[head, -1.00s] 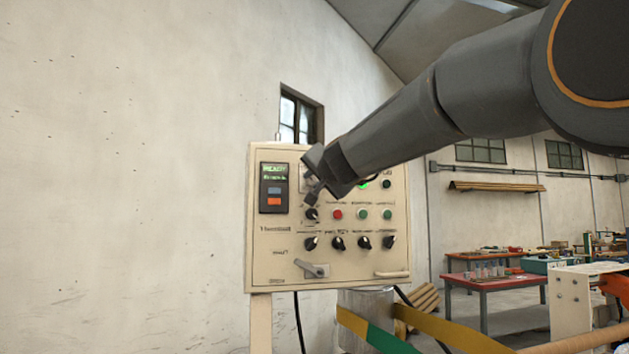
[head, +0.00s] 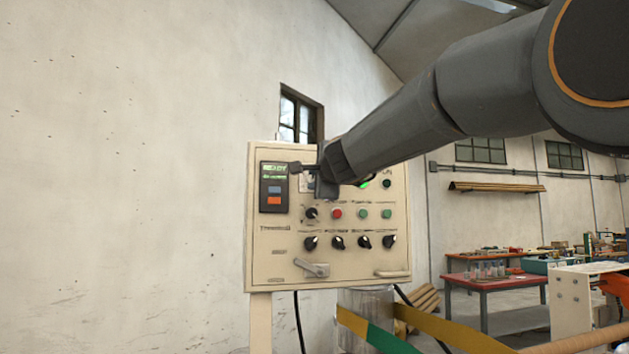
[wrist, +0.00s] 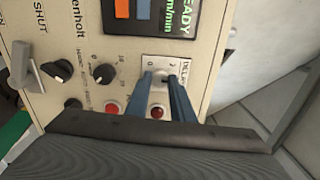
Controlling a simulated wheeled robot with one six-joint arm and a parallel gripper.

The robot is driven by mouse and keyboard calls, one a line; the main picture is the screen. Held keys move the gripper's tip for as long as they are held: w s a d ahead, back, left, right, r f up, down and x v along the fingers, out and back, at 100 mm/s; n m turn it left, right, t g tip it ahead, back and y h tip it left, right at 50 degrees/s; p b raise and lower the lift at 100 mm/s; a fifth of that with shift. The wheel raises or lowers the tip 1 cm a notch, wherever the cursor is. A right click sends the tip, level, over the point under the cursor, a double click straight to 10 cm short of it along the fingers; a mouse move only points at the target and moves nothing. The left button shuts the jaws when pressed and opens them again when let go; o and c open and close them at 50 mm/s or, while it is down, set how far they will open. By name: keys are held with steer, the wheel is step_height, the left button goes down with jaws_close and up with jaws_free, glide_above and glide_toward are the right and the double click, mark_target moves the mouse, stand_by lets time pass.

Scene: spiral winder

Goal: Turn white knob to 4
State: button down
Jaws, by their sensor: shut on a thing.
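The white knob (wrist: 159,90) sits on a small pale plate (wrist: 170,64) with a printed label and dial marks on the cream control panel (head: 264,240). My gripper (wrist: 160,80) is shut on the knob, with a blue finger on each side of it in the wrist view. The fingers cover most of the knob, so its pointer and the number it faces cannot be read. In the head view my gripper (head: 309,171) is at the panel's upper part, beside the display, and hides the knob.
A green-lit display (head: 274,187) is left of the gripper. A black knob (head: 312,213), a red button (head: 337,213) and green buttons lie below. Several black knobs and a grey lever (head: 312,268) are lower. A red-topped table (head: 495,283) stands right.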

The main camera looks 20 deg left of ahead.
steer(key=m, duration=0.4)
steer(key=shift+f+m, duration=0.1)
steer(key=shift+m, duration=1.7)
steer(key=c, duration=1.5)
jaws_free()
steer(key=shift+c, duration=0.2)
steer(key=shift+s, duration=0.1)
steer(key=b+v, duration=0.2)
steer(key=v, duration=0.5)
steer(key=shift+s+m, duration=0.3)
steer(key=shift+d, duration=0.1)
